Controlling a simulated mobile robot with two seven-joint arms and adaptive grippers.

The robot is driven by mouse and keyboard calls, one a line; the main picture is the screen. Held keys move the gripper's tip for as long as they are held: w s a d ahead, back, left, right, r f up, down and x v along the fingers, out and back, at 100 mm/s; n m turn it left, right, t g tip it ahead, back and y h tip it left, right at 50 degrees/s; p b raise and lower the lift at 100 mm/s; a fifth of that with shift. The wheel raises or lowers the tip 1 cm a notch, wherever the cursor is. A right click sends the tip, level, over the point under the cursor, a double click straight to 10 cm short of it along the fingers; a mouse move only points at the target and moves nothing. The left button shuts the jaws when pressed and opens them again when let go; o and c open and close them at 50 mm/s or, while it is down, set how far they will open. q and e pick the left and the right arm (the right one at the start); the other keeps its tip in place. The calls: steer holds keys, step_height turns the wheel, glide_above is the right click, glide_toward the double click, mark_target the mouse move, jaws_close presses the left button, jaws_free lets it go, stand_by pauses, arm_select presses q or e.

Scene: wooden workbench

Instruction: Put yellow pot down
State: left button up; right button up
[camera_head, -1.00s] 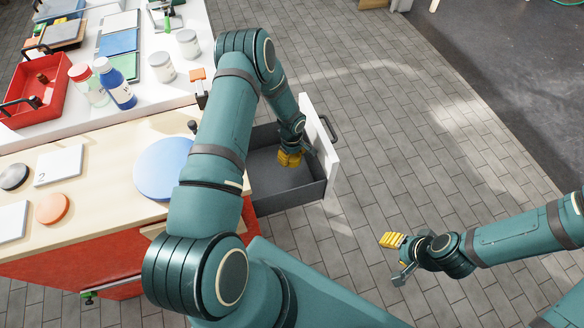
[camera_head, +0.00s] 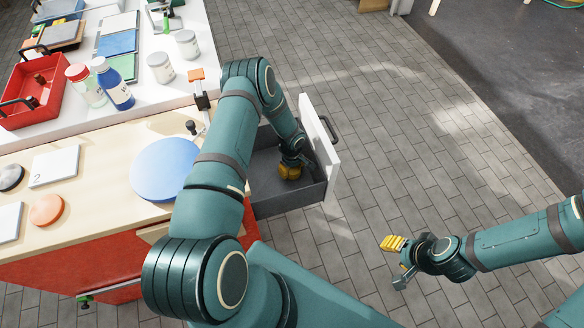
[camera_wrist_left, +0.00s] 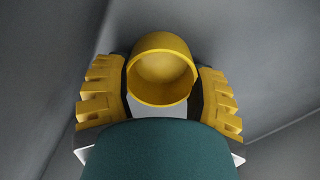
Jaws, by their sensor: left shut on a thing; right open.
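The yellow pot (camera_wrist_left: 161,70) shows in the left wrist view as a round, open cup between the two yellow fingers of my left gripper (camera_wrist_left: 160,82). The fingers are shut on it from both sides. In the head view my left gripper (camera_head: 290,172) reaches down inside the open grey drawer (camera_head: 275,198); there the pot is hard to tell from the yellow fingers. Whether the pot's base touches the drawer floor cannot be seen. My right gripper (camera_head: 398,262) is open and empty over the floor at the right.
The drawer's white front (camera_head: 320,150) with a dark handle stands right of my left gripper. The workbench (camera_head: 105,210) at the left holds a blue disc (camera_head: 166,168), number tiles and small discs. Bottles, jars and a red tray (camera_head: 55,105) stand behind. Bare drawer floor surrounds the gripper.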

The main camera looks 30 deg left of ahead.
mark_target(292, 172)
arm_select(q)
steer(key=o, duration=0.7)
steer(key=shift+s+r+p, duration=0.1)
steer(key=shift+r+p, duration=1.3)
steer(key=shift+r, duration=4.7)
